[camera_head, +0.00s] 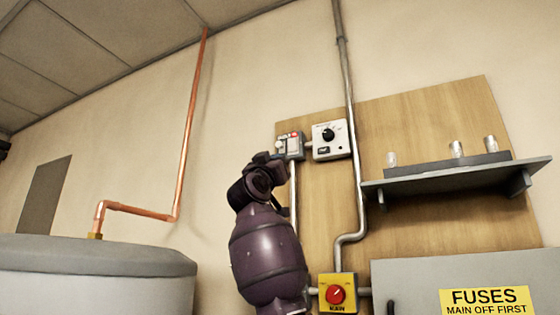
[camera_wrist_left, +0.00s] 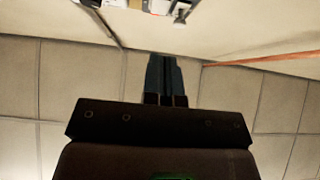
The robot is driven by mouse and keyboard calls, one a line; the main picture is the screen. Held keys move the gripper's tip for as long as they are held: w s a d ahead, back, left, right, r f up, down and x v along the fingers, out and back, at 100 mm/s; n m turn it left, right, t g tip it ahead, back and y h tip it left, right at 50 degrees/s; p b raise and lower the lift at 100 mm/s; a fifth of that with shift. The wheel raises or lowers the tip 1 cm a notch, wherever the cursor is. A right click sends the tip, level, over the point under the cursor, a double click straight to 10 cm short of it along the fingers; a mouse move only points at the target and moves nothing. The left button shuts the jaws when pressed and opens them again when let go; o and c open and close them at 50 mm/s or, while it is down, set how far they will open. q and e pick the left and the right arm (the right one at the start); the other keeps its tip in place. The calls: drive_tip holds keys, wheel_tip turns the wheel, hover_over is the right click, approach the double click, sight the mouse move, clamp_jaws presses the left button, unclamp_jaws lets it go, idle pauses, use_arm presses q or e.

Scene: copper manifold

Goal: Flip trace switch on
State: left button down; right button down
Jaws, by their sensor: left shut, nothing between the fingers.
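A small grey switch box (camera_head: 290,146) with a white and red face is on the wooden board, left of a white control box (camera_head: 331,140) with a black round knob. Their labels are too small to read, so I cannot tell for sure which bears the trace switch. My left gripper (camera_head: 279,158) is shut and empty, just below and left of the grey box; I cannot tell if it touches. In the left wrist view the shut fingers (camera_wrist_left: 165,78) point toward the cut-off red and white box face (camera_wrist_left: 160,5) at the top edge. My right gripper is out of view.
A yellow MAIN switch with a red knob (camera_head: 336,294) is low on the board. A metal conduit (camera_head: 350,120) runs past the white box. A shelf (camera_head: 450,179) with glass fuses is at right, above a grey fuse cabinet (camera_head: 410,280). A tank (camera_head: 95,262) with copper pipe stands left.

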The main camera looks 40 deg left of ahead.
use_arm(q)
drive_tip(key=shift+s+d+f, duration=0.15)
drive_tip(key=shift+s+f, duration=0.35)
drive_tip(key=shift+f, duration=0.3)
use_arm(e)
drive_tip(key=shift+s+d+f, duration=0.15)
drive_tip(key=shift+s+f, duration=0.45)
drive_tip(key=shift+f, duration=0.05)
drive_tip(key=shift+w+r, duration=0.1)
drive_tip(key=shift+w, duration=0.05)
